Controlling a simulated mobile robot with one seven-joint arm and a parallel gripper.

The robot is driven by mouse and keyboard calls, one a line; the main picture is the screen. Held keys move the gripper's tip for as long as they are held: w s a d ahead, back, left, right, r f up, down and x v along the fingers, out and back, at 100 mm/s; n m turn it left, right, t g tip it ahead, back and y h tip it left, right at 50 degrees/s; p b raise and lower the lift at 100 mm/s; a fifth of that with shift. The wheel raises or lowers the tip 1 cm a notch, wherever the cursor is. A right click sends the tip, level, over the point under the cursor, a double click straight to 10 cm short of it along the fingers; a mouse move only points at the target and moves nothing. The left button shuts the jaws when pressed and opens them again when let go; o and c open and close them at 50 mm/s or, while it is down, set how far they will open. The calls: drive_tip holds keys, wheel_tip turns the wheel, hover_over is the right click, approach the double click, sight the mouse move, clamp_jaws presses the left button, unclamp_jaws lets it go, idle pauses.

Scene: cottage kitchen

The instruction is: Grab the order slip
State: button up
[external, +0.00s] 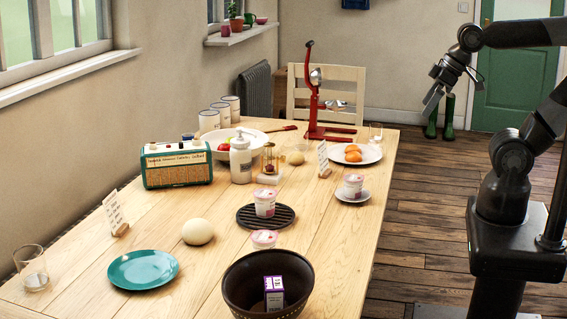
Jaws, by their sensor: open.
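Two white slips with writing stand in small wooden holders on the table (345,262); I cannot read either, so I cannot tell which is the order slip. One slip (114,207) stands at the left edge, near the teal plate. The other slip (323,157) stands farther back, just left of the plate with orange fruit. My gripper (432,102) is open and empty, raised right of the table and apart from both slips.
Near the far slip are a white plate of oranges (355,154), a red press (312,95), a yogurt cup (353,184) and an hourglass (270,160). A green radio (178,164), teal plate (143,269) and dark bowl (240,290) also stand here. The floor right of the table is open.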

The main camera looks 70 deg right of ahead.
idle(0.5)
drive_tip(key=m+g, duration=0.2)
drive_tip(key=g, duration=0.4)
hover_over(322, 151)
wheel_tip(322, 151, down, 18)
drive_tip(key=f, duration=0.5)
drive_tip(key=shift+s+d, duration=0.1)
drive_tip(key=shift+s, duration=0.15)
drive_tip(key=shift+w+d+f, duration=0.1)
drive_tip(key=shift+f, duration=1.4)
drive_tip(key=shift+w+f, duration=0.1)
drive_tip(key=shift+f, duration=1.35)
drive_tip(key=shift+c, duration=0.3)
